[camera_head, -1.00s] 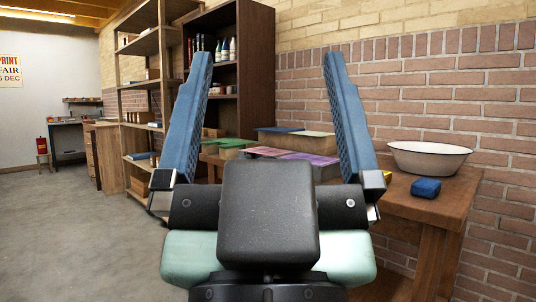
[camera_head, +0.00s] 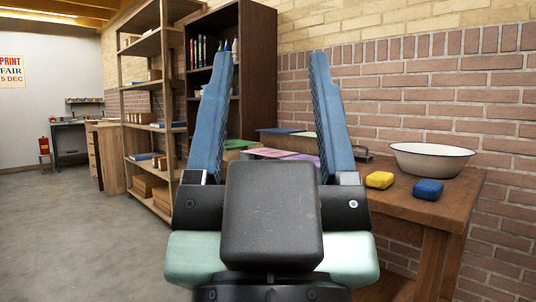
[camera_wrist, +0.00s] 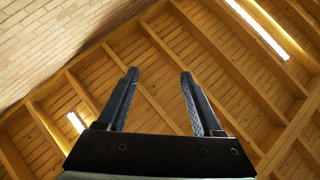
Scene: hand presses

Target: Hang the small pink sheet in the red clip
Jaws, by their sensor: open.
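My gripper (camera_head: 275,55) points upward in the middle of the head view, its two long blue fingers apart and nothing between them. It also shows open and empty in the wrist view (camera_wrist: 159,73), against the ceiling. A flat pink sheet-like thing (camera_head: 264,152) lies on the workbench behind the fingers, partly hidden by them. I cannot tell whether it is the small pink sheet. The red clip is not seen in either view.
The wooden workbench (camera_head: 440,205) along the brick wall holds a white basin (camera_head: 432,160), a yellow block (camera_head: 380,180) and a blue block (camera_head: 428,190). Shelves (camera_head: 148,105) stand at the left and back. The floor (camera_head: 80,230) at left is clear.

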